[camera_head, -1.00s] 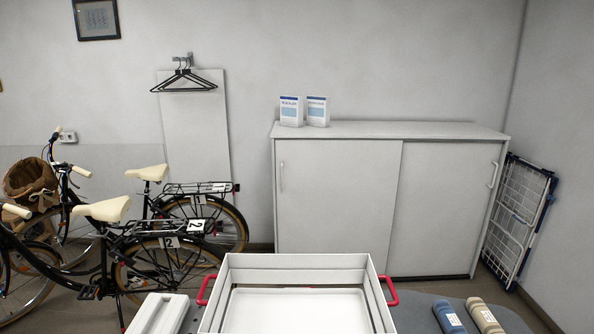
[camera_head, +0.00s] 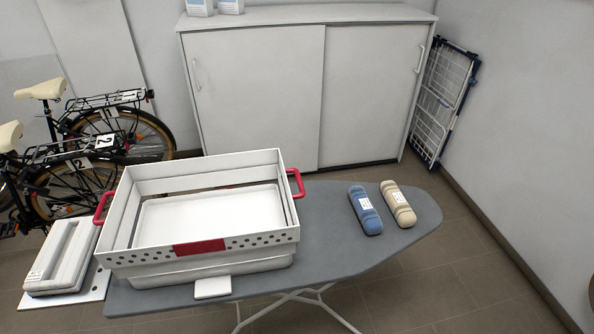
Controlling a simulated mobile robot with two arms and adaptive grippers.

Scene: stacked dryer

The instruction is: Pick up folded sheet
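A white folded item (camera_head: 62,256), which looks like the folded sheet, lies on a white perforated plate (camera_head: 92,287) at the left end of the ironing board. It has a small pale label near its front left corner. A white crate (camera_head: 130,226) with red handles stands just to its right on the grey board. Neither of my grippers shows in the head view.
The grey ironing board (camera_head: 335,245) also carries a blue rolled bundle (camera_head: 365,210) and a beige rolled bundle (camera_head: 398,204) on the right. A small white block (camera_head: 212,287) sits at its front edge. Bicycles (camera_head: 90,160) stand behind left, a cabinet (camera_head: 260,95) behind.

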